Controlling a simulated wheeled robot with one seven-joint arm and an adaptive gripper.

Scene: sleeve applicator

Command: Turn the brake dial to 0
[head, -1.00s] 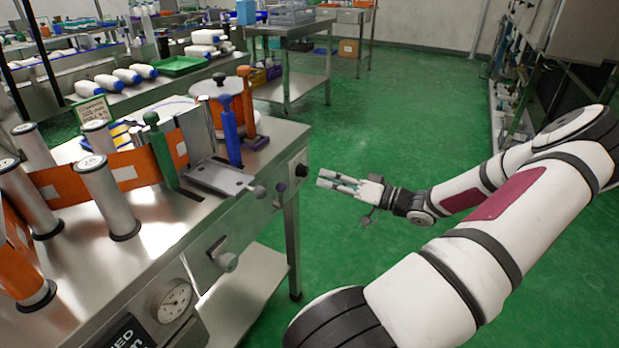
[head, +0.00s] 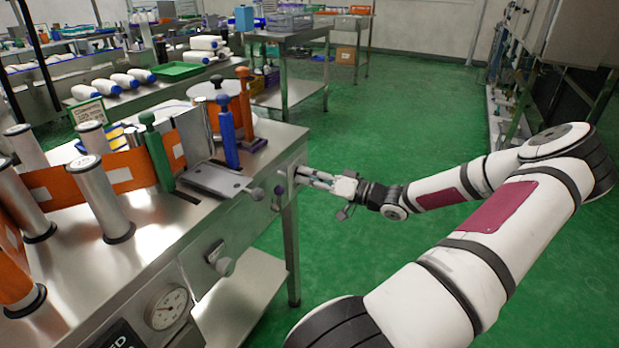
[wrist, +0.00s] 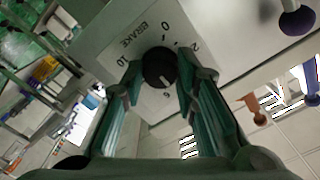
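The brake dial (wrist: 160,67) is a round black knob on a pale plate in the wrist view. The word BRAKE and numbers including 0, 2, 6 and 10 surround it. A light pointer line on the knob lies on the side toward the 6; its exact reading is hard to tell. My gripper (wrist: 161,78) is open, with one green finger on each side of the knob. Small gaps seem to remain beside the knob. In the head view, my gripper (head: 300,173) is at the right end face of the steel bench, and its fingers hide the dial.
A purple ball knob (wrist: 297,20) sticks out near the dial. The steel bench (head: 160,225) carries metal rollers, an orange band, and green, blue and orange upright handles. A gauge (head: 166,307) is on its front. Green floor (head: 400,110) is clear behind my arm.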

